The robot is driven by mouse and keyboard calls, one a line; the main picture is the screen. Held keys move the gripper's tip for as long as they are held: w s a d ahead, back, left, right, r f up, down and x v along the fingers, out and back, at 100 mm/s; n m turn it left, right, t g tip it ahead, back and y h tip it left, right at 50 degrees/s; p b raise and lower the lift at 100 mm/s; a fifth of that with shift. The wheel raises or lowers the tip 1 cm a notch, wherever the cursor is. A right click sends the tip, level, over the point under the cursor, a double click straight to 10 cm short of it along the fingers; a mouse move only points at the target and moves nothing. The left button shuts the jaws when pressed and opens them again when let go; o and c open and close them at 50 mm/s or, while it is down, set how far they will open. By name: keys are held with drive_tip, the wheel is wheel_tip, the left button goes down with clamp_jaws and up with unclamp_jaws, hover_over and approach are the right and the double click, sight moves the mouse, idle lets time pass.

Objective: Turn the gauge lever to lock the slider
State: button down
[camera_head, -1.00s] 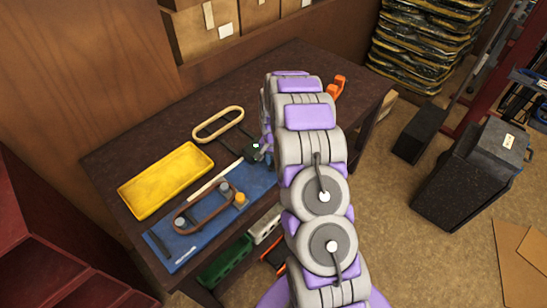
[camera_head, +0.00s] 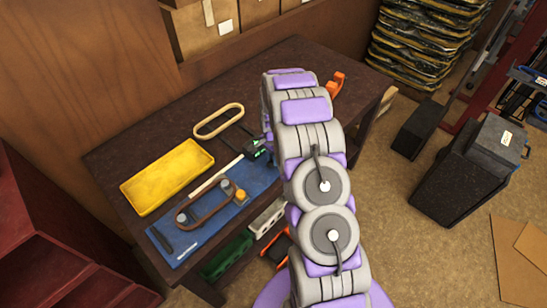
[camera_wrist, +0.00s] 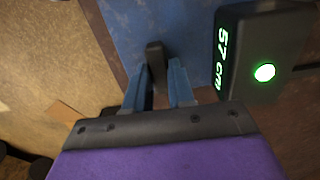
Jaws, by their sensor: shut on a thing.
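The gauge (camera_wrist: 238,75) is a dark box at the right of the wrist view. Its display reads "57 cm" in green, and a round green light (camera_wrist: 264,72) is lit on it. In the head view the gauge (camera_head: 257,148) sits at the far right end of the blue board (camera_head: 182,250), beside my arm. The dark gauge lever (camera_wrist: 154,50) stands between the blue fingers of my gripper (camera_wrist: 158,72), which is shut on it. The lever's lower part is hidden between the fingers. In the head view my arm hides most of the gripper. I cannot single out the slider.
A yellow tray (camera_head: 168,178) and a tan loop (camera_head: 219,121) lie on the dark table (camera_head: 115,165). A brown belt (camera_head: 182,217) loops around pegs on the board. An orange object (camera_head: 336,84) sits at the table's far right. Black bins (camera_head: 470,175) stand on the floor at right.

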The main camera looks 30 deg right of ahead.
drive_tip(key=c, duration=1)
unclamp_jaws()
drive_tip(key=shift+o, duration=0.2)
wheel_tip(320, 180, up, 17)
drive_tip(key=p, duration=0.1)
drive_tip(key=shift+r, duration=0.15)
